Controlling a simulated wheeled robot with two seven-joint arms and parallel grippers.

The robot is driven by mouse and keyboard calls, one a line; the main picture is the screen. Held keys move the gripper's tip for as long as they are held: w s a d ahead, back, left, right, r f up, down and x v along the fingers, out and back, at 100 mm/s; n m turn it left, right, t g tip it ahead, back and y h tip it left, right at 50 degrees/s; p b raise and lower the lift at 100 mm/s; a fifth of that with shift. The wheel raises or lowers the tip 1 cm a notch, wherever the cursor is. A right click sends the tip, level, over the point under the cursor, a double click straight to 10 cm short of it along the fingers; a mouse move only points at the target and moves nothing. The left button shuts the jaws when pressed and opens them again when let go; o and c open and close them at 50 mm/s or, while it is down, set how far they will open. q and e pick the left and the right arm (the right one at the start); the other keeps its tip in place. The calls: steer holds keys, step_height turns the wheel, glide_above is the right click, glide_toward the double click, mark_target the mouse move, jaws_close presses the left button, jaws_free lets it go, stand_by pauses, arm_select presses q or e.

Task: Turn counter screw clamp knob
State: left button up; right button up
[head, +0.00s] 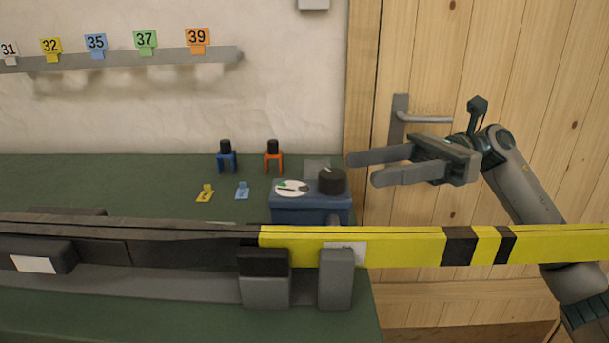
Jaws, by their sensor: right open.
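A round black knob (332,181) sits on top of a blue box (312,208), beside a white dial face with a green mark (291,188). Two small clamp-like pieces stand behind on the green counter: a blue one (227,162) and an orange one (273,163), each with a black knob on top. I cannot tell which knob the task names. My right gripper (364,169) is open and empty, its fingers pointing left. In the picture its fingertips lie just right of the box's black knob, apart from it. My left gripper is not in view.
A black and yellow bar (400,247) crosses in front of the counter (140,185), with grey blocks (336,279) at it. Yellow (205,194) and blue (242,191) tags lie on the counter. A wooden door with a grey handle (425,119) stands behind my right arm.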

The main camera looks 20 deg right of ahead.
mark_target(320, 176)
steer(key=a, duration=0.3)
steer(key=a+p, duration=0.1)
steer(key=a, duration=0.6)
steer(key=shift+s, duration=0.4)
steer(key=shift+a, duration=0.7)
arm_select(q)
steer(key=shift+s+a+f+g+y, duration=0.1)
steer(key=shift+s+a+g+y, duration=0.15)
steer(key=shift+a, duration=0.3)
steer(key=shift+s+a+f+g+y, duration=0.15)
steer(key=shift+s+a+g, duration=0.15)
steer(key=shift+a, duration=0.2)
arm_select(e)
steer(key=shift+a, duration=0.15)
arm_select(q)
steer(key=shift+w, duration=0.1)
arm_select(e)
steer(key=c, duration=1)
